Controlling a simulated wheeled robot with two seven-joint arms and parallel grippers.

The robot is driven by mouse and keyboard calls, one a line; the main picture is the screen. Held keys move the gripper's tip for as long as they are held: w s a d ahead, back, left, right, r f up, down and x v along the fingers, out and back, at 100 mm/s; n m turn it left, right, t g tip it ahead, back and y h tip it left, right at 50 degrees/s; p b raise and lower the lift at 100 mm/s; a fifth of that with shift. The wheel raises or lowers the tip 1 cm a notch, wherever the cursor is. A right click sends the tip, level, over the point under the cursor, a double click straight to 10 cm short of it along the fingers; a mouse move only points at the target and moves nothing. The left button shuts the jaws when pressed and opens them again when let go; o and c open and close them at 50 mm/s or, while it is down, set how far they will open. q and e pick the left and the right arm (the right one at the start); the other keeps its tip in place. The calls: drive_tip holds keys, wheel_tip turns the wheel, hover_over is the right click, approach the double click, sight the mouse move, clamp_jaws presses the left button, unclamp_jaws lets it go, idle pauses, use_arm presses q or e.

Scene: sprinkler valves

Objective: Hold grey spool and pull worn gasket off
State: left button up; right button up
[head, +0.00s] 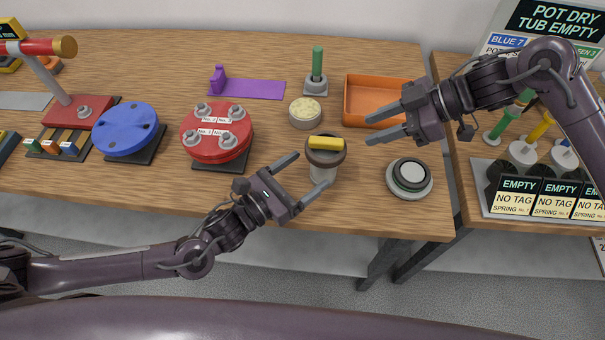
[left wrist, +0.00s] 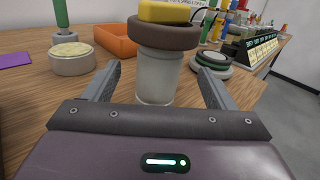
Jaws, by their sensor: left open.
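The grey spool (head: 322,173) stands upright near the table's front edge. A thick brown ring, which looks like the worn gasket (head: 326,159), sits around its top, with a yellow block (head: 325,143) above it. My left gripper (head: 311,169) is open at the spool's front left. In the left wrist view, the spool's pale body (left wrist: 157,77) shows between the two open fingers, below the brown ring (left wrist: 163,34). I see no finger clearly touching it. My right gripper (head: 368,130) is open and empty, to the right of the gasket and above the table.
A round grey-and-black part (head: 409,176) stands to the right. An orange tray (head: 372,92), a cream-topped tin (head: 305,112) and a green-handled tool (head: 317,72) stand behind. A red flanged disc (head: 216,134) is to the left. A gap separates the right table.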

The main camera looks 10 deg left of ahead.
sight(331, 158)
use_arm(q)
drive_tip(key=shift+w+d+f+m, duration=0.1)
drive_tip(key=shift+w+f+m, duration=0.15)
drive_tip(key=shift+f, duration=0.25)
drive_tip(key=shift+w+d+f, duration=0.1)
drive_tip(key=shift+w+d, duration=0.05)
drive_tip(key=shift+d, duration=0.1)
drive_tip(key=x, duration=0.7)
drive_tip(key=c, duration=1.4)
drive_tip(key=o, duration=0.6)
drive_tip(key=c, duration=0.4)
drive_tip(key=shift+o, duration=0.2)
use_arm(e)
drive_tip(key=shift+o, duration=0.2)
